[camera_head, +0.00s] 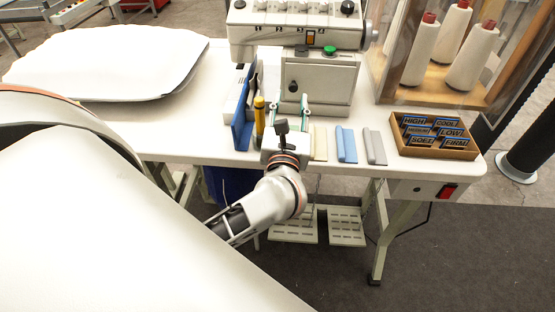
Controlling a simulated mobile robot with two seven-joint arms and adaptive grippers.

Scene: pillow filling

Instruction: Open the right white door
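No white door can be made out in the head view. My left gripper (291,109) reaches over the front edge of the white table (190,142). Its two thin fingers point away from me and stand apart, with nothing seen between them. They are in front of the pale machine body (325,86), between the blue holder and a row of small flat pieces. I cannot tell whether the fingertips touch the machine. My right gripper is not in view.
A white pillow (110,62) lies on the table's left. A yellow marker (259,116) stands beside the blue holder (240,115). A box of labelled tags (434,137) and a clear-fronted wooden case with thread spools (423,50) are at right. Dark floor at front right is clear.

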